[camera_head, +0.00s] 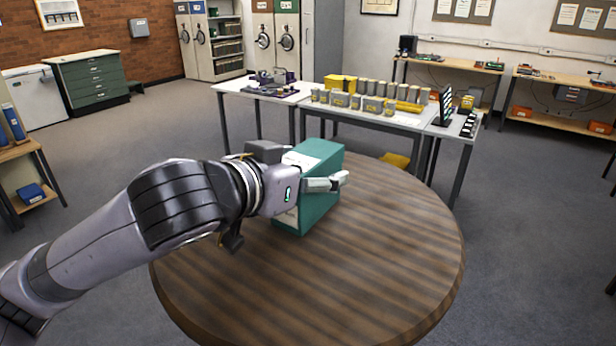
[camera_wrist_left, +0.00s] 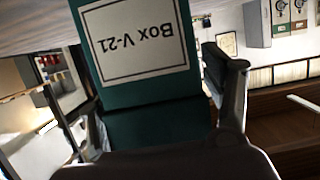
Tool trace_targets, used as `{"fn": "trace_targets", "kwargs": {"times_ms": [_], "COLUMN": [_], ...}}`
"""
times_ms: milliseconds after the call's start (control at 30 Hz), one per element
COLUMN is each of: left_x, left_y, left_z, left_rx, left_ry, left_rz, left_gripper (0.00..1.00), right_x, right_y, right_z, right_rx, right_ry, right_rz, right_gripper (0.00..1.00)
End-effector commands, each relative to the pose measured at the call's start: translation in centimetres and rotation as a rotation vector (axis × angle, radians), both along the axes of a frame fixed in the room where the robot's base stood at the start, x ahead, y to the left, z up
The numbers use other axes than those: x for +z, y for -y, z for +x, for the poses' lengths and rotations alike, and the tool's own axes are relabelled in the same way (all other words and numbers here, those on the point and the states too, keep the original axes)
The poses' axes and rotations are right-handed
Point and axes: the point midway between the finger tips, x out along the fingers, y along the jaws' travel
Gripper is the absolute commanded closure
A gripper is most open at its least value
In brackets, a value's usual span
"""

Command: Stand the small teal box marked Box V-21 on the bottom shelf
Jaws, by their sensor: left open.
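The teal box (camera_head: 322,205) stands upright on a round wooden table (camera_head: 370,265), with a white label on its side. In the left wrist view the box (camera_wrist_left: 155,122) shows its label, "Box V-21", upside down. My left gripper (camera_head: 330,182) is open at the box, with one finger lying across its near side in the head view. In the wrist view the gripper's (camera_wrist_left: 160,105) fingers lie to either side of the box; I cannot tell whether they touch it. My right gripper is not in view. I cannot tell which shelf is the bottom shelf of the task.
A wooden stand (camera_head: 28,150) at the left has a lower shelf with a blue box (camera_head: 33,192). White tables (camera_head: 300,97) with several small boxes stand behind the round table. Workbenches (camera_head: 560,78) line the back right. Grey carpet is open on both sides.

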Motion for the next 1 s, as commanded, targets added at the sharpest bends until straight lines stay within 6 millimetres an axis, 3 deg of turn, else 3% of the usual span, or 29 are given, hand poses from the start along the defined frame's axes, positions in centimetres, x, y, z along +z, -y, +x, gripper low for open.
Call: {"fn": "trace_targets", "kwargs": {"times_ms": [200,1000], "left_x": [-0.07,-0.03], "left_y": [0.04,0.0], "left_z": [0.09,0.07], "left_rx": [0.001,0.001], "left_ry": [0.0,0.002], "left_rz": [0.0,0.0], "left_gripper": [0.27,0.8], "right_x": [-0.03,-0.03], "right_y": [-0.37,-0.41], "right_z": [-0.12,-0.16], "right_rx": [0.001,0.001], "right_ry": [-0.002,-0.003], "right_rz": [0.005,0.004], "right_gripper": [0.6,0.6]}}
